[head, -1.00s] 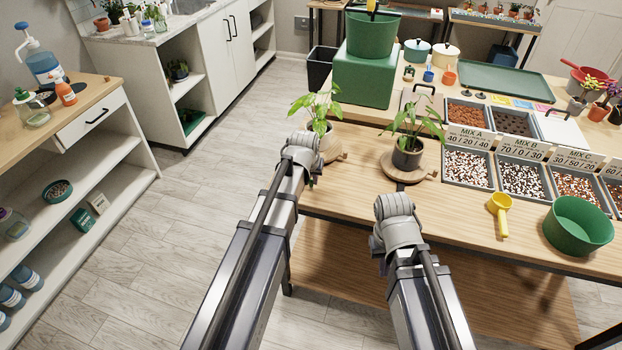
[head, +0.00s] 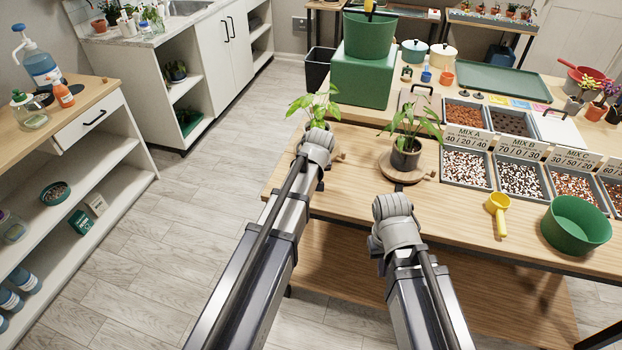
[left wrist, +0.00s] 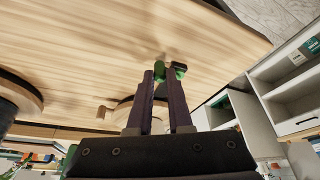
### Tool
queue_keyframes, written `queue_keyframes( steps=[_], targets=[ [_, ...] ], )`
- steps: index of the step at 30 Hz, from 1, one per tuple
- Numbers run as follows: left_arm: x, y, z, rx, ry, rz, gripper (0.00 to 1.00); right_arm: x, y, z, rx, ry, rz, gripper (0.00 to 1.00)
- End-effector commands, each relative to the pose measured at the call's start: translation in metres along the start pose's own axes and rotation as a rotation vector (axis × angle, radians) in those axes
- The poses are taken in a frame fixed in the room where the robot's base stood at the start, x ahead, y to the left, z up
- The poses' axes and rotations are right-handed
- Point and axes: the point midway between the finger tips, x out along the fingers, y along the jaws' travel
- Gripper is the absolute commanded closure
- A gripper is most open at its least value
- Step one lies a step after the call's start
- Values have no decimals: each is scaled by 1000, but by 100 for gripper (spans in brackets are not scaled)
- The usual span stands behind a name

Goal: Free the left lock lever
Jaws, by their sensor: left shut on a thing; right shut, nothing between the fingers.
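My left gripper (left wrist: 168,76) has its purple-grey fingers together on a small green and black piece at their tips, which looks like the left lock lever (left wrist: 179,67). It is beside the left round wooden stand (left wrist: 124,108) under a leafy plant (head: 314,105). In the head view my left wrist hides the lever, the pot and most of that stand. My right gripper (head: 398,192) is shut and empty, in front of the right wooden stand (head: 424,176) that bears a dark pot (head: 405,159). Its fingers are mostly hidden behind the wrist.
The wooden bench (head: 345,196) is clear between the stands and along its front edge. Several soil-mix bins (head: 466,169), a yellow scoop (head: 498,212) and a green bowl (head: 577,226) are on the right. A green block (head: 362,82) with a bucket stands behind the left plant.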

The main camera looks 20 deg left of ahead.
Motion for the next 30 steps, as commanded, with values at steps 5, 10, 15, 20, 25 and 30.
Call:
queue_keyframes(
  steps=[5,10,15,20,25,30],
  targets=[
    [2,6,-5,-118,0,-49,100,0,0,0,0,0,0,100],
    [3,8,-7,-209,0,-86,100,0,0,0,0,0,0,100],
    [4,9,-9,-269,0,-111,100,0,0,0,0,0,0,100],
    [4,9,-10,-300,0,-124,100,0,0,0,0,0,0,100],
    [4,9,-10,-311,0,-128,100,0,0,0,0,0,0,100],
    [4,9,-10,-311,0,-128,100,0,0,0,0,0,0,100]
  ],
)
